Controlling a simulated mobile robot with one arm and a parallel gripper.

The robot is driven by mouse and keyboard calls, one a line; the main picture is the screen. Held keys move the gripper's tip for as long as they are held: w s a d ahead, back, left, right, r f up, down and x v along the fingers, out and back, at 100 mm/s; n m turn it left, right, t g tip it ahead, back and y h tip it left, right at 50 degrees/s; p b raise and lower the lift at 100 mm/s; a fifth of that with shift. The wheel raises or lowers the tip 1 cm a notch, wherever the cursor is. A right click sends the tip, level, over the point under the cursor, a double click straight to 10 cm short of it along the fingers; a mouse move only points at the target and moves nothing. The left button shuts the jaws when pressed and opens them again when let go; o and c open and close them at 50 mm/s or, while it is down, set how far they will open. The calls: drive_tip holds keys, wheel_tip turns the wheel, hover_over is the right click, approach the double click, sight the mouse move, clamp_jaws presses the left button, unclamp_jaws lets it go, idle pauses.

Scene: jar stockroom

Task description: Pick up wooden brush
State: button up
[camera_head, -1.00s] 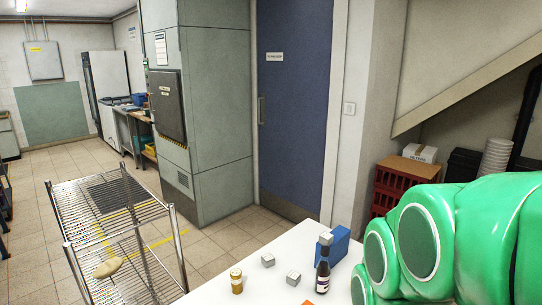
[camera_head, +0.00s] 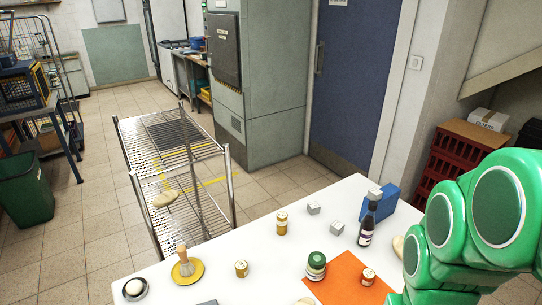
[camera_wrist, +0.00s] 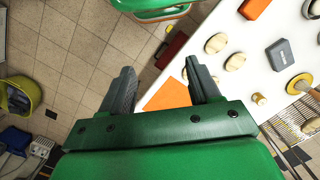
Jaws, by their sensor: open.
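The wooden brush (camera_head: 183,262) stands upright, bristles up, on a round yellow dish (camera_head: 193,276) near the front left of the white table (camera_head: 240,272). In the wrist view the yellow dish (camera_wrist: 292,86) is near the right edge, with the brush (camera_wrist: 301,85) on it, small and hard to make out. My gripper (camera_wrist: 160,76) is open and empty, its two dark fingers apart. It is well away from the brush, which lies to the right in that view. The gripper is out of the head view, where only my green arm shows at the right.
The table holds a dark bottle (camera_head: 367,225), a blue box (camera_head: 383,203), several jars including a green-lidded one (camera_head: 316,266), small grey blocks, an orange mat (camera_head: 345,280) and a small dish with a white ball (camera_head: 134,288). A wire rack (camera_head: 180,185) stands behind it.

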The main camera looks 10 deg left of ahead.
drive_tip(key=w+a+f+n+t, duration=0.1)
drive_tip(key=w+a+f+t, duration=0.2)
drive_tip(key=w, duration=0.6)
drive_tip(key=w+a+f+n+t, duration=0.1)
drive_tip(key=w+a+f+n, duration=0.15)
drive_tip(key=w+a, duration=0.45)
drive_tip(key=w+a+f+n+t+y, duration=0.25)
drive_tip(key=w+a+f, duration=0.35)
drive_tip(key=w+a, duration=0.5)
drive_tip(key=n+t+y, duration=0.3)
drive_tip(key=n+y, duration=0.1)
drive_tip(key=y, duration=0.5)
approach(180, 250)
drive_tip(key=shift+g+h, duration=0.25)
drive_tip(key=w+a+f, duration=0.3)
drive_tip(key=shift+w, duration=0.2)
drive_tip(key=shift+x, duration=3.85)
drive_tip(key=shift+s+a+r, duration=0.15)
drive_tip(key=shift+a+r, duration=0.05)
